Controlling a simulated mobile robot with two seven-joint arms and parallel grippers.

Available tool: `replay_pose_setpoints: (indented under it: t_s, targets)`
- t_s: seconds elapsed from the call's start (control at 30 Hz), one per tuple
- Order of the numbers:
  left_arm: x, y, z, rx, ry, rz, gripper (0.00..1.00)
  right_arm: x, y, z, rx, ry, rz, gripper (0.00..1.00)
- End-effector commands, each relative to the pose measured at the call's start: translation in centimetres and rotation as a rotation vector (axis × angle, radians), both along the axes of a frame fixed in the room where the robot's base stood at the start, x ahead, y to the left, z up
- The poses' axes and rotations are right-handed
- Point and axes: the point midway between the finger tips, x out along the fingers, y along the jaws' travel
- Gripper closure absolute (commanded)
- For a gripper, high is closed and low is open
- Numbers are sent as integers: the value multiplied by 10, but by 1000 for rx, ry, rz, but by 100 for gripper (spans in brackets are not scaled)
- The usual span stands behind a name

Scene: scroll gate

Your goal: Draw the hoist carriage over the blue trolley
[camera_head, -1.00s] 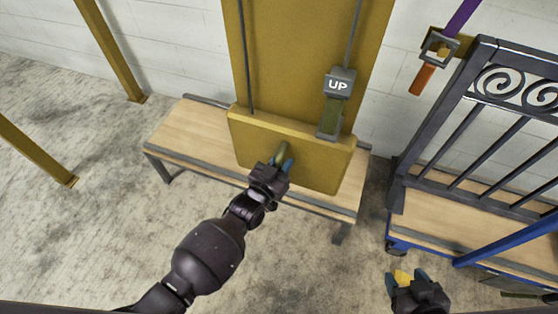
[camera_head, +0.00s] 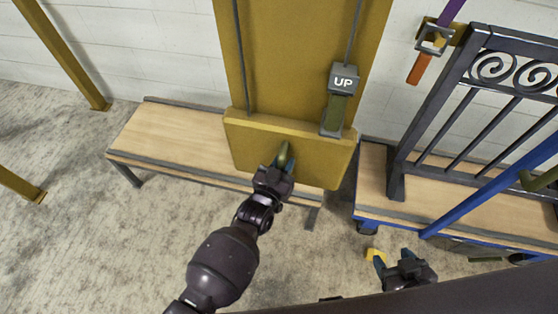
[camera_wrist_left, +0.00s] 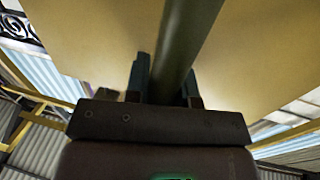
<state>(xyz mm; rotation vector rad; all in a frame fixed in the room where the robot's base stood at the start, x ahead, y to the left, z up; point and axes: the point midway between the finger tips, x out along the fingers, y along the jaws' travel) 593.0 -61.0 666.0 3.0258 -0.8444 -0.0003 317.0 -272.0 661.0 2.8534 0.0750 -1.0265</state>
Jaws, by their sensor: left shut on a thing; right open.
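The yellow hoist carriage (camera_head: 250,150) stands upright over the right end of the wooden bench, its right part overhanging the bench end. My left gripper (camera_head: 282,168) is shut on the olive handle (camera_head: 284,152) on its front. In the left wrist view the handle (camera_wrist_left: 182,45) runs between the fingers. The blue trolley (camera_head: 400,222) stands just right of the bench, with a wooden deck; its right part is out of view. A gap lies between bench and trolley. My right gripper (camera_head: 394,261) is open and empty, low in front of the trolley.
A dark railing (camera_head: 455,165) with scrolls stands over the trolley deck. A grey block marked UP (camera_head: 342,80) is at the carriage's upper right. The bench (camera_head: 165,140) is bare on the left. A small yellow thing (camera_head: 373,254) is near my right gripper. Open floor lies front left.

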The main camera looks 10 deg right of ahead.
Motion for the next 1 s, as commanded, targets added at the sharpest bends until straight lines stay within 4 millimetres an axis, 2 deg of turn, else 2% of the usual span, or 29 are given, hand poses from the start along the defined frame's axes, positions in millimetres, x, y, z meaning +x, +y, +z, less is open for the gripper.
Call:
replay_pose_setpoints:
  t_s: [0.47, 0.5, 0.67, 1.0]
  targets:
    - [-3, -5, -1, 2, 3, -4, 100, 0, 0, 0, 1, 0, -1, 40]
    - [-3, -5, -1, 2, 3, -4, 75, 0, 0, 0, 1, 0, -1, 40]
    - [-3, -5, -1, 1, 2, -3, 52, 0, 0, 1, 1, -1, -1, 40]
    - [-4, -2, 0, 1, 0, -1, 52, 1, 0, 2, 1, -5, -1, 40]
